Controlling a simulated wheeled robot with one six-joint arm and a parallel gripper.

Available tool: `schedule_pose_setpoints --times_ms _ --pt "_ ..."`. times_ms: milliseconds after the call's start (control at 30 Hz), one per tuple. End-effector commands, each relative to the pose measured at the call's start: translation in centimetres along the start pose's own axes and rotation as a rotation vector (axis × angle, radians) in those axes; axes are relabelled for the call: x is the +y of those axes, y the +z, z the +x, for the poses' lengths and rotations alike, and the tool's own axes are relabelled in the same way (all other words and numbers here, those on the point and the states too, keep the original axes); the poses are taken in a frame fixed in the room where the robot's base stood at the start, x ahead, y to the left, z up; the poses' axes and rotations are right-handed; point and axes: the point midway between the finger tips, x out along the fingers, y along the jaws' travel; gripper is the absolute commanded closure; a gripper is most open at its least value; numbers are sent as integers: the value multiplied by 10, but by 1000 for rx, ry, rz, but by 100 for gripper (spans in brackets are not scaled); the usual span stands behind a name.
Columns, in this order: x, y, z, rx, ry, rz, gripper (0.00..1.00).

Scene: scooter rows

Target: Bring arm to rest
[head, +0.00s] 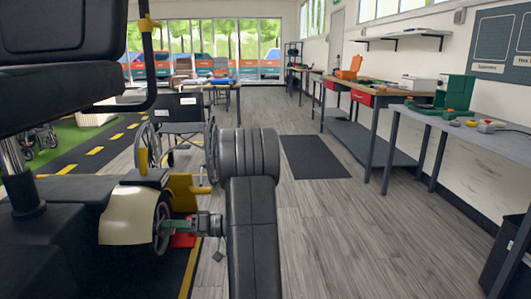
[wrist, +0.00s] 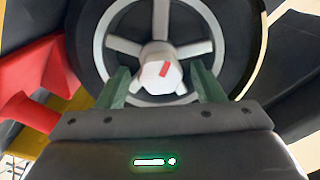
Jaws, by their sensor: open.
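A mobility scooter (head: 60,250) fills the left of the head view. Its small wheel, with dark tyre and pale spokes, shows beside the cream fender (head: 128,215). My arm reaches to this wheel (head: 160,230) from the right, with my gripper (head: 181,224) at its hub. In the wrist view the wheel (wrist: 110,52) is close ahead. Its white hub knob (wrist: 161,73) bears a red mark. My gripper's green fingers (wrist: 161,88) are open, one on each side of the knob, with a visible gap to each. Nothing is held.
A red part (wrist: 35,75) lies close to my gripper's left in the wrist view. A wheelchair (head: 180,132) is behind. Workbenches (head: 480,135) line the right wall.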

Motion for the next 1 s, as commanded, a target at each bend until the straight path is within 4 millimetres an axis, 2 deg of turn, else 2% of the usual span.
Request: schedule_pose_setpoints --times_ms 700,1000 --pt "-2 0 0 0 0 -570 39" --pt "-2 0 0 0 0 -695 39"
